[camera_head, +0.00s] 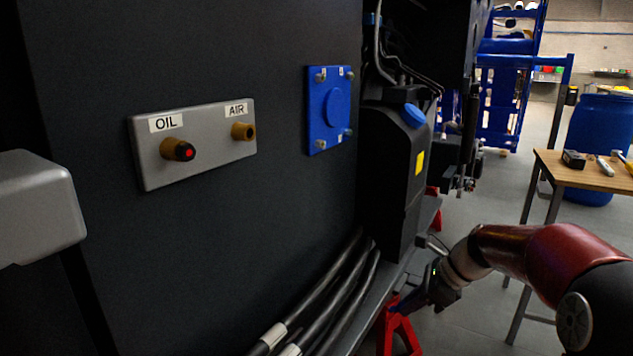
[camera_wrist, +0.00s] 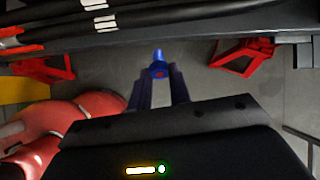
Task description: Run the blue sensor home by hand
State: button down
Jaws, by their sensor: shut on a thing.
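The blue sensor (camera_wrist: 158,56) shows in the wrist view as a small blue piece with a red spot on its near end. It sits between the tips of my gripper (camera_wrist: 158,76), which is shut on it. The sensor points away from the wrist, towards the dark chassis edge, with grey floor around it. In the head view, my gripper (camera_head: 424,297) is low at the right of the chassis, beside the red stand. The sensor is too small and dark there to make out clearly. I cannot tell which place on the chassis takes it.
A grey OIL/AIR panel (camera_head: 200,145) and a blue plate (camera_head: 330,108) are on the dark chassis wall. Black hoses (camera_head: 325,305) run along its foot. Red stands (camera_head: 398,333) are below. A wooden table (camera_head: 590,173) stands right. Open floor lies between.

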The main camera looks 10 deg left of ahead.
jog(key=s+a+r+m+t+y, duration=0.1)
jog(key=a+r+t+y, duration=0.1)
jog(key=a+r, duration=0.5)
jog(key=s+a+r+m+t+y, duration=0.15)
jog(key=a+r, duration=0.35)
jog(key=r, duration=0.5)
jog(key=s+a+r+y, duration=0.1)
jog(key=s+a+r, duration=0.2)
jog(key=r, duration=0.6)
jog(key=s+a+r+y+b, duration=0.1)
jog(key=s+a+r, duration=0.2)
jog(key=r, duration=0.7)
jog(key=shift+s+a+r+n, duration=0.2)
jog(key=shift+s+a+n, duration=0.2)
jog(key=shift+s, duration=0.7)
jog(key=shift+d, duration=0.1)
jog(key=shift+w+a+r+p, duration=0.1)
jog(key=shift+w+a+p, duration=0.4)
jog(key=shift+a, duration=0.4)
jog(key=shift+w+a+p, duration=0.25)
jog(key=shift+a+p, duration=0.4)
jog(key=shift+a, duration=0.25)
jog(key=shift+w+a+r+p, duration=0.1)
jog(key=shift+w+a+p, duration=0.4)
jog(key=shift+a, duration=0.4)
jog(key=shift+s, duration=0.1)
jog(key=shift+w+a, duration=0.3)
jog(key=shift+a, duration=0.4)
jog(key=shift+w+a, duration=0.25)
jog(key=shift+a, duration=0.4)
